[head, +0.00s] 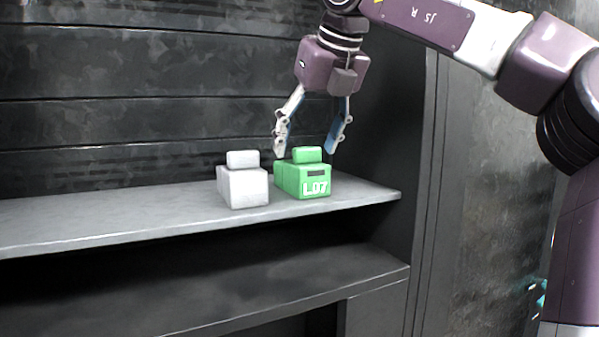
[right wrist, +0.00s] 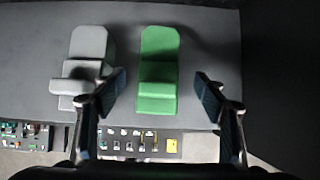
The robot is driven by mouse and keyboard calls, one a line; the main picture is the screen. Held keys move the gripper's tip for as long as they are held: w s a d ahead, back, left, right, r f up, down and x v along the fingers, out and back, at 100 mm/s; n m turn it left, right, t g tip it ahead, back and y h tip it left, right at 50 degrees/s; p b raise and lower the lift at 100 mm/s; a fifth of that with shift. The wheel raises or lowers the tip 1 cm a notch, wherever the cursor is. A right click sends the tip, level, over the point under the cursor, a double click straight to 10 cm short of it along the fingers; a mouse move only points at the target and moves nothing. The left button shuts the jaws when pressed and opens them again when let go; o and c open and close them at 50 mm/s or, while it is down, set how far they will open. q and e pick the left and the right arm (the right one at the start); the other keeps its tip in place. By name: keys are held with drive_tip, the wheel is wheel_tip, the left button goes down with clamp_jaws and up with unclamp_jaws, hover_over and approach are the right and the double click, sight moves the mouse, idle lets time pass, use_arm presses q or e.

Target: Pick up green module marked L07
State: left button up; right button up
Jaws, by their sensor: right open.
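The green module (head: 303,181), with L07 in white on its front, stands on the upper shelf near the shelf's right end. In the right wrist view, the green module (right wrist: 158,72) lies between my finger lines, nearer the left finger. My right gripper (head: 306,150) is open and empty, fingers pointing down just above and behind the green module's top. In the right wrist view the right gripper (right wrist: 160,92) shows both fingers spread apart, with a gap to the module on each side. My left gripper is not in view.
A white-grey module (head: 247,187) stands close on the left of the green one; it also shows in the right wrist view (right wrist: 88,62). The upper shelf (head: 120,218) is bare farther left. A dark side wall (head: 385,120) rises to the right. A lower shelf (head: 250,290) is empty.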

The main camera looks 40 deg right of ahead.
drive_tip(key=p+x, duration=0.1)
drive_tip(key=x, duration=0.2)
drive_tip(key=shift+w+f+p, duration=0.25)
drive_tip(key=shift+w+p, duration=0.1)
drive_tip(key=shift+w, duration=0.05)
drive_tip(key=shift+x, duration=1.1)
drive_tip(key=shift+r, duration=0.15)
drive_tip(key=shift+s+r, duration=0.1)
drive_tip(key=shift+s, duration=0.1)
drive_tip(key=c, duration=0.3)
drive_tip(key=shift+w, duration=0.1)
drive_tip(key=c, duration=1)
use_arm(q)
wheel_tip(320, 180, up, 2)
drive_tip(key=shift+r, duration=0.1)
use_arm(e)
drive_tip(key=shift+c, duration=0.7)
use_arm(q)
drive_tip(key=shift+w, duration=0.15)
